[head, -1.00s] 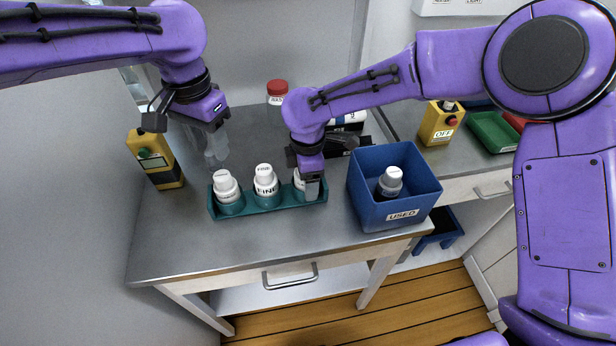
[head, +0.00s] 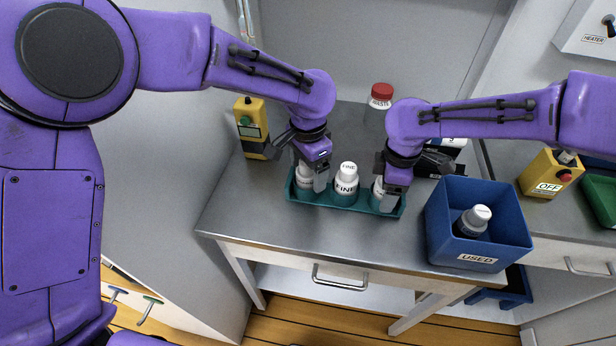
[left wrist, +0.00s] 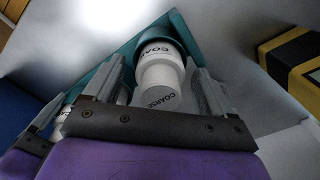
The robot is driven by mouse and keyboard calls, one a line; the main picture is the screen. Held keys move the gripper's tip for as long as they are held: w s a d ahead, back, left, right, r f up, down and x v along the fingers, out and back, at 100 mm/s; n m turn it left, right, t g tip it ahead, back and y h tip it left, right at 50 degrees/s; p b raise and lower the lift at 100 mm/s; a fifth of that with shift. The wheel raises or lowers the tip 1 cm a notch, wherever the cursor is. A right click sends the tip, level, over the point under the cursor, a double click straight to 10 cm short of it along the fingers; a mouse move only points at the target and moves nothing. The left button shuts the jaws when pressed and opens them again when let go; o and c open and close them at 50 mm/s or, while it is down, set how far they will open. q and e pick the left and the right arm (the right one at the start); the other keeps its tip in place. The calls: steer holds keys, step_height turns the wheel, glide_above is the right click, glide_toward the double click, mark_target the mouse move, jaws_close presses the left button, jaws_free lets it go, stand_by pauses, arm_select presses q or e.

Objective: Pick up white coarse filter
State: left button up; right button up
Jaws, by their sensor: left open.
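The white coarse filter (head: 303,178) stands upright at the left end of the teal tray (head: 330,200), partly hidden by my left gripper (head: 316,186). In the left wrist view its white body and cap (left wrist: 162,72), marked COARSE, lie between the two fingers, which are open on either side of it. A white bottle marked FINE (head: 346,178) stands in the tray's middle. My right gripper (head: 390,200) is at the bottle in the tray's right end (head: 377,190), mostly covering it; whether its jaws are closed on it is unclear.
A blue bin marked USED (head: 478,258) holds a grey bottle with a white cap (head: 475,220) right of the tray. A yellow device (head: 250,128) stands at the back left. A red-capped waste bottle (head: 381,98) is behind. The front of the table is clear.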

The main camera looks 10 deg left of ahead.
arm_select(q)
steer(key=shift+f, duration=0.15)
steer(key=c, duration=1.2)
steer(key=shift+o, duration=0.2)
step_height(320, 180, up, 10)
steer(key=shift+r, duration=0.1)
arm_select(e)
steer(key=o, duration=1.2)
steer(key=shift+o, duration=0.2)
